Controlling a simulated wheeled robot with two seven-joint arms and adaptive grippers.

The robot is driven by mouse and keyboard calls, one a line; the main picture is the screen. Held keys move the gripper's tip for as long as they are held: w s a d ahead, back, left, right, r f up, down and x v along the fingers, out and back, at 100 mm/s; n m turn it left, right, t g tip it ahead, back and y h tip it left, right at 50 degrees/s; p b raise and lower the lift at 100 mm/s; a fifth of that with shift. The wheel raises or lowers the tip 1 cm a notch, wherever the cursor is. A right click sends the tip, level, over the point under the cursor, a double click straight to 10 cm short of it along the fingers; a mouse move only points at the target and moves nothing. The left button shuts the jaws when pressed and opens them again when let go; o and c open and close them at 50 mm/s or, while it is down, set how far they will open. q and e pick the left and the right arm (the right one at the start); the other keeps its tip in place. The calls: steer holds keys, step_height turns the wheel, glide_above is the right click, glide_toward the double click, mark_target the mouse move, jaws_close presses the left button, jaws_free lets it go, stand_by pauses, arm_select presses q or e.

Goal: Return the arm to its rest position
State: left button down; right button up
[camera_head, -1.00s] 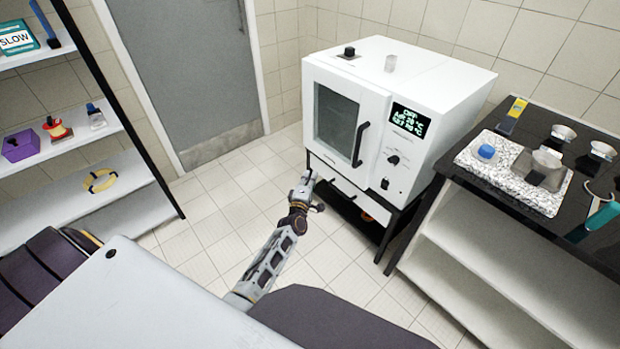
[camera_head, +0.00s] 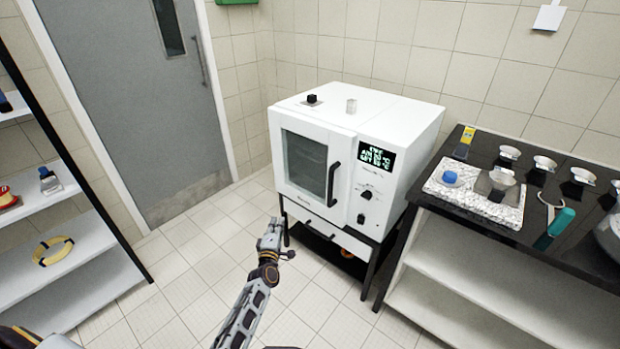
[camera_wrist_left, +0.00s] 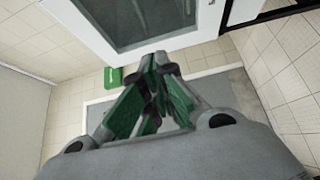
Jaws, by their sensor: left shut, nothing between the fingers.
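My left gripper (camera_head: 272,226) is shut and empty. In the head view it is held over the tiled floor, in front of the lower left part of the white oven (camera_head: 385,196). My left arm reaches up to it from the bottom of the picture. In the left wrist view the fingers (camera_wrist_left: 160,60) come together with nothing between them, and the oven's glass door window (camera_wrist_left: 140,20) shows beyond them. The oven door (camera_head: 304,165) is closed. My right gripper is not in view.
The oven stands on a dark-framed stand (camera_head: 328,240). At the right, a black-topped bench (camera_head: 470,165) bears a speckled slab (camera_head: 440,188) and several metal cups. A white shelf unit (camera_head: 75,255) stands at the left, near a grey door (camera_head: 150,120). Floor between them is clear.

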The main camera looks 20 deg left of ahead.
arm_select(q)
steer(key=s+d+f+m+g+h, duration=0.2)
steer(key=s+d+f+m+g, duration=0.1)
steer(key=f+m, duration=0.55)
steer(key=s+d+f+m+g+h, duration=0.25)
steer(key=f+m, duration=0.25)
steer(key=f, duration=0.6)
steer(key=s+d+f+m+g, duration=0.2)
steer(key=s+f+m+g, duration=0.3)
steer(key=s+f, duration=0.85)
steer(key=s+a+f+m+g, duration=0.1)
steer(key=s+f, duration=0.4)
steer(key=s, duration=0.7)
steer(key=s+a+f+m+g+y+p, duration=0.1)
steer(key=s+a+f, duration=0.3)
steer(key=s, duration=0.8)
steer(key=s+a+f+m+g, duration=0.2)
steer(key=s+f, duration=0.4)
steer(key=s, duration=0.7)
steer(key=shift+a+g, duration=0.4)
steer(key=shift+g, duration=0.45)
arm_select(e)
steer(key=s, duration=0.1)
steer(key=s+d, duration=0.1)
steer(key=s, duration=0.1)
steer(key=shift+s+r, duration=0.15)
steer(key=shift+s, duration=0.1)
